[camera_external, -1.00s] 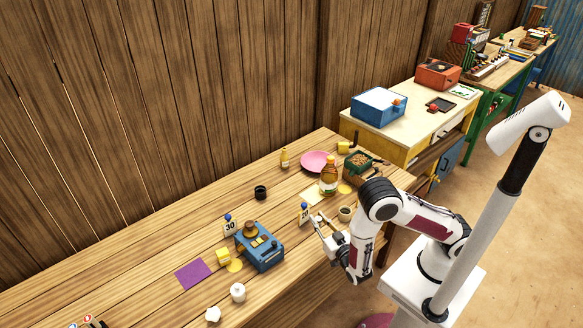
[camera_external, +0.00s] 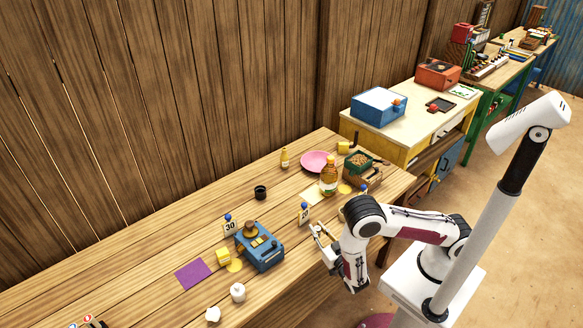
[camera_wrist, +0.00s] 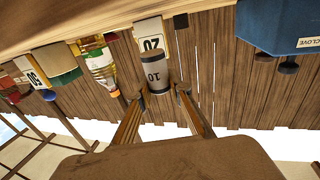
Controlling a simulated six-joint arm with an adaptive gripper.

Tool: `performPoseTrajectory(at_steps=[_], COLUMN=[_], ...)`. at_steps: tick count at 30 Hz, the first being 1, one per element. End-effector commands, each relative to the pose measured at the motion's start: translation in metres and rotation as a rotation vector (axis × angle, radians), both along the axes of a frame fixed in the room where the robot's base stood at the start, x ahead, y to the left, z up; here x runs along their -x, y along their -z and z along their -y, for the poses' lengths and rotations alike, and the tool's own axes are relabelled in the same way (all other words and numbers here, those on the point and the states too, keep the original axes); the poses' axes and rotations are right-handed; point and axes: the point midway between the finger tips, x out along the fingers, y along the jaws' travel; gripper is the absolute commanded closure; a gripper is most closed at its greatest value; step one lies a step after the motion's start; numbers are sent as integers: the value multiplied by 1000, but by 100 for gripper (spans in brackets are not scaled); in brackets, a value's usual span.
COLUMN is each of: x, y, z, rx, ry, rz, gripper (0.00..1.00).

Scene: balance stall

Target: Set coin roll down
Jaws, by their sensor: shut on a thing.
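The coin roll (camera_wrist: 154,72) is a grey-brown cylinder marked 10. In the wrist view, which looks upside down, it sits between the two fingers of my gripper (camera_wrist: 161,92), which are shut on it. In the external view my gripper (camera_external: 321,240) is over the front edge of the wooden table (camera_external: 200,248), just in front of a small number card (camera_external: 304,212). The coin roll is too small to make out clearly there. I cannot tell whether it touches the table.
A blue balance box (camera_external: 262,258) stands left of my gripper, with a white lidded jar (camera_external: 238,292) nearer the front. An amber bottle (camera_external: 328,178) and a green box of nuts (camera_external: 359,161) stand behind right. A purple mat (camera_external: 194,274) lies at left.

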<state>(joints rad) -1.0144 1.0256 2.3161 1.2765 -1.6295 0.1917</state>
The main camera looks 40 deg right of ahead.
Motion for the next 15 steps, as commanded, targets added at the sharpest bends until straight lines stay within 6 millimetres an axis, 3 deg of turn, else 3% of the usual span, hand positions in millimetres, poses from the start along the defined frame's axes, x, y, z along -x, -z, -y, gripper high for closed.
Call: performPoseTrajectory(at_steps=[15], x=[0], y=[9], z=[0], rx=[1], ry=[0], rz=[1], gripper=[100])
